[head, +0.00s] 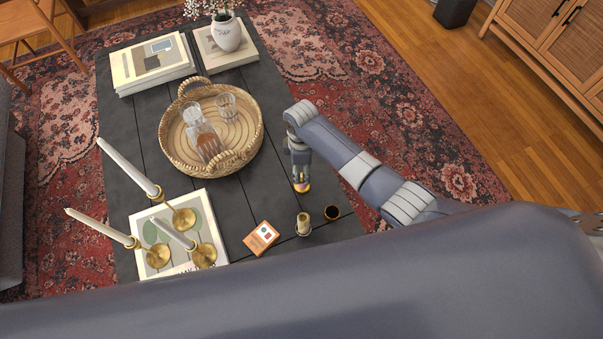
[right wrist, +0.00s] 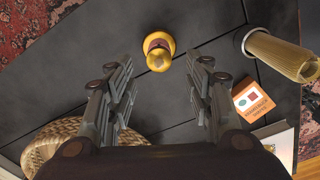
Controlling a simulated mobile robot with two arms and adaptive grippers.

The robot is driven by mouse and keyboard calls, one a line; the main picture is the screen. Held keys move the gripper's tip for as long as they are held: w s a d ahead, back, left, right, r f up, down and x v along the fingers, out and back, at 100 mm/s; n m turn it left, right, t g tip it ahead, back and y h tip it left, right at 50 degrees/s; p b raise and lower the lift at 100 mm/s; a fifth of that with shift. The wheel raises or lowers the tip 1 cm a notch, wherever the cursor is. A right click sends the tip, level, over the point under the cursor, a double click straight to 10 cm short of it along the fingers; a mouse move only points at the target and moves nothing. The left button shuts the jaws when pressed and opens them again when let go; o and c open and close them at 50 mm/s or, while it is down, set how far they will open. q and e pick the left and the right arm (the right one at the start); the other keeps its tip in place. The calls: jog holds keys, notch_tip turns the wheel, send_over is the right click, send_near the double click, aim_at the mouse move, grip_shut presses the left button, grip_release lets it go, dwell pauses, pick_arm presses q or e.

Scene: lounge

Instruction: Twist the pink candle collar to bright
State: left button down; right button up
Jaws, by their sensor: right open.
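The small candle (head: 302,187) stands on the dark table below my right gripper; its yellow base shows in the head view, with a little pinkish colour above it. In the right wrist view its yellow base is round, and the dark pinkish collar (right wrist: 157,43) sits around the middle, partly behind the yellow tip. My right gripper (head: 300,174) points down over it. In the right wrist view the open, empty fingers (right wrist: 165,68) are spread to either side, with the candle ahead of the gap and apart from both. My left gripper is not in view.
An orange box (head: 261,238), a cream-and-gold cylinder (head: 303,225) and a small dark round item (head: 332,212) stand nearby. A wicker tray (head: 168,140) holds glasses. Brass candlesticks (head: 204,255) with white candles stand at the left on a book (head: 140,222).

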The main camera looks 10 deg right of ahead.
aim_at(302, 174)
notch_tip(302, 174, down, 3)
jog(key=shift+r+b, duration=0.1)
jog(key=shift+b, duration=0.2)
jog(key=shift+f, duration=0.7)
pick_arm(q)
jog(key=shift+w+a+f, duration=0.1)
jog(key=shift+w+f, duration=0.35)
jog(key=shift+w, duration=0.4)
pick_arm(e)
jog(key=c, duration=0.9)
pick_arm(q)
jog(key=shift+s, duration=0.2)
pick_arm(e)
jog(key=shift+c, duration=0.9)
